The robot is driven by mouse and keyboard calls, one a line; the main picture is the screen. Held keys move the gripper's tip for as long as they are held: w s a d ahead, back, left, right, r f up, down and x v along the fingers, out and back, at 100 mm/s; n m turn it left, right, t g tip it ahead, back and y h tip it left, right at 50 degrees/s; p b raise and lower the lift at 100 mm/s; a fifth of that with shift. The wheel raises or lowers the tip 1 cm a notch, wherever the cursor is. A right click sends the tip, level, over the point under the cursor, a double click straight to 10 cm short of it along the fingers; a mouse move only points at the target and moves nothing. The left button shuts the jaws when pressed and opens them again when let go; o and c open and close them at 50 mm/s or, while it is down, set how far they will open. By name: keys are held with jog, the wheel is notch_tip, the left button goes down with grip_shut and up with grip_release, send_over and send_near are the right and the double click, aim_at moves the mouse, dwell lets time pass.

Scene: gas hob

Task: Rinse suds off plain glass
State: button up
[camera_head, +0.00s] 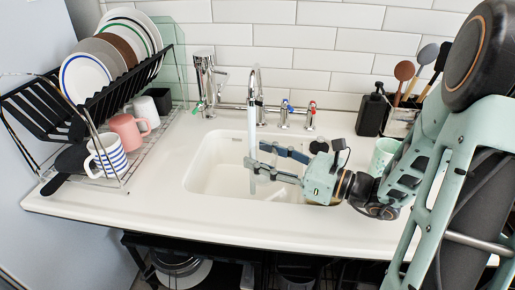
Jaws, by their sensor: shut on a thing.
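My gripper (258,154) reaches in from the right over the white sink (205,170), just under the tap (257,85). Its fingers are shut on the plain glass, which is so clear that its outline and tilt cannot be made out. A pale vertical streak like running water (252,125) drops from the spout past the fingertips into the basin. Whether suds are on the glass cannot be seen. The red and blue tap handles (310,113) stand behind the sink.
A black dish rack (110,95) with plates and mugs (128,130) stands at left. A dark soap bottle (372,110), utensils (405,72) and a pale green cup (383,155) stand at right, close to my arm. The counter's front strip (150,210) is clear.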

aim_at(267, 154)
jog(key=s+r+p, duration=0.3)
jog(key=s+r, duration=0.1)
jog(key=shift+s+d+p, duration=0.25)
jog(key=shift+s+p, duration=0.1)
jog(key=shift+p, duration=0.05)
dwell(0.6)
